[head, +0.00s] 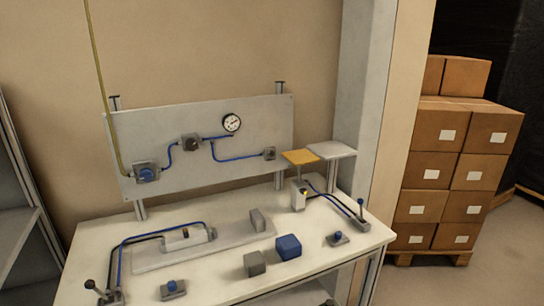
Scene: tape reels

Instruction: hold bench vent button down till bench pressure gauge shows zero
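The round white pressure gauge (232,122) is at the upper middle of the grey back panel, in the head view. Its needle is too small to read. I cannot read any label that tells which is the vent button. Neither of my grippers is in view.
The bench (225,283) carries a cylinder on a plate (183,238), grey blocks (255,263), a blue block (288,246) and levers (361,212) at both ends. Stacked cartons (450,170) are beyond a pillar.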

